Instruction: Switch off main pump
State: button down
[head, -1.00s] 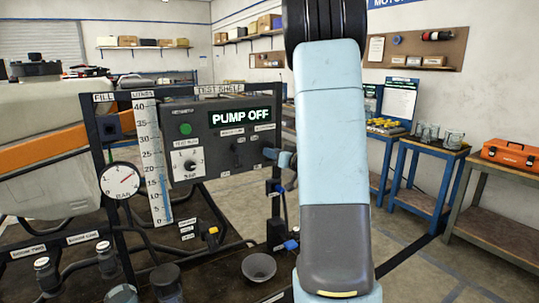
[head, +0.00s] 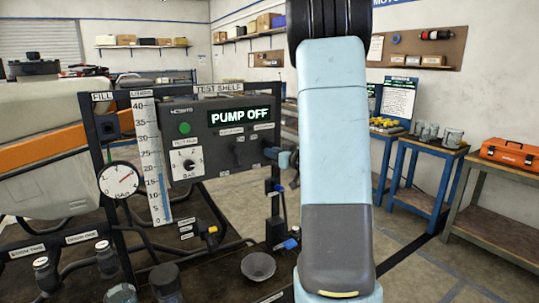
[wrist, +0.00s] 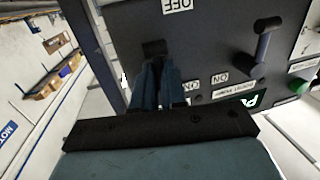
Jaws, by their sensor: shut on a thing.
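The grey control box (head: 205,165) stands left of my arm, and its lit display (head: 240,115) reads "PUMP OFF". Two black lever switches sit below the display. The left lever (head: 237,155) stands free; it also shows in the wrist view (wrist: 267,28). My gripper (wrist: 158,68) is at the right lever, its blue fingers closed around the black knob (wrist: 154,48). The wrist view is upside down, with an "OFF" label (wrist: 178,5) at its top and "ON" labels beside the fingers. In the head view my gripper (head: 284,159) is partly hidden by my arm.
A pressure gauge (head: 118,180), a litre scale (head: 153,165) and a pressure dial (head: 188,165) are left of the levers. Hoses and a small funnel (head: 258,265) are below. Blue benches and an orange toolbox (head: 508,152) stand at right, with open floor between.

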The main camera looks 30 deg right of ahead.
jog(key=c, duration=1.2)
grip_release()
jog(key=shift+d+r, duration=0.1)
jog(key=shift+r, duration=0.3)
jog(key=shift+f, duration=0.15)
jog(key=v, duration=1.3)
jog(key=shift+s+f, duration=0.15)
jog(key=shift+s, duration=0.25)
jog(key=a+r+m+g+h, duration=0.4)
jog(key=a+r+h, duration=0.2)
jog(key=h, duration=0.2)
jog(key=s+a+g+y, duration=0.1)
jog(key=s+a+g, duration=0.1)
jog(key=s+a, duration=0.4)
jog(key=s+a+f+g+y, duration=0.1)
jog(key=s+a+g, duration=0.2)
jog(key=s+a, duration=0.3)
jog(key=s+a+n+g+y, duration=0.1)
jog(key=s+a+g+y, duration=0.1)
jog(key=s+a, duration=0.5)
jog(key=shift+s+a+f, duration=0.15)
jog(key=shift+s+f, duration=0.25)
jog(key=shift+s, duration=0.2)
